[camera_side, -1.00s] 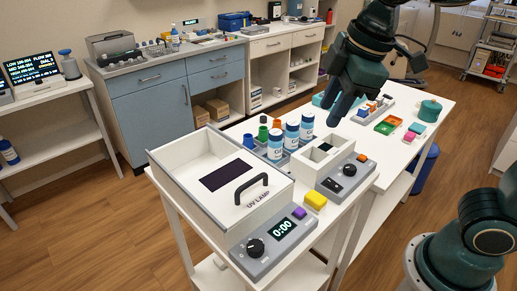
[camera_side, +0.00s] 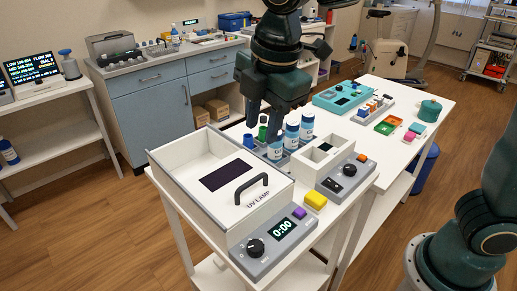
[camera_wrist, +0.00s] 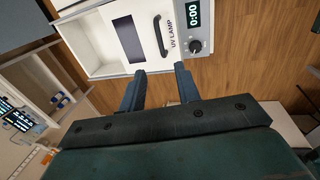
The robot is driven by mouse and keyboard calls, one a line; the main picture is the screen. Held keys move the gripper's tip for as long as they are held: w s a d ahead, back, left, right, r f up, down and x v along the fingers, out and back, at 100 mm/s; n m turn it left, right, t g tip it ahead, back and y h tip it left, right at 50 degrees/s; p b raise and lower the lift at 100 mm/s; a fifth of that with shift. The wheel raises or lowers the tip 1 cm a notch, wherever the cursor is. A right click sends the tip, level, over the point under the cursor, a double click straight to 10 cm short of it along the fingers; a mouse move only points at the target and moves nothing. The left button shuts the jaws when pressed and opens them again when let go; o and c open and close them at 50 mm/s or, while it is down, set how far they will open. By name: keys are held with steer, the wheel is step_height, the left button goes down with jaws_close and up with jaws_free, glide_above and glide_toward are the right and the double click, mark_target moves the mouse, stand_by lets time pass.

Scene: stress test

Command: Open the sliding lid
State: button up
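The UV lamp box (camera_side: 172,182) is a white box at the front of the table in the side view. Its white lid panel (camera_side: 209,158) lies inside the raised walls, with a dark window (camera_side: 226,175) and a black bar handle (camera_side: 251,188). The wrist view shows the same lid, window (camera_wrist: 129,40) and handle (camera_wrist: 160,36) beyond my fingers. My gripper (camera_side: 268,117) hangs behind the box in the side view, above the bottles. In the wrist view my gripper (camera_wrist: 160,82) has its two fingers spread with nothing between them. It is apart from the handle.
A control panel (camera_side: 272,243) with knob and "0:00" display fronts the box. White bottles (camera_side: 292,133) stand behind it, close to my fingers. A second white device (camera_side: 337,160) and a yellow block (camera_side: 316,200) are to the right. Air above the lid is clear.

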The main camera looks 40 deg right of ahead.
mark_target(252, 180)
steer(key=w+f, duration=0.1)
steer(key=f, duration=0.7)
steer(key=w+f, duration=0.1)
steer(key=f, duration=0.4)
steer(key=shift+w, duration=0.3)
jaws_close()
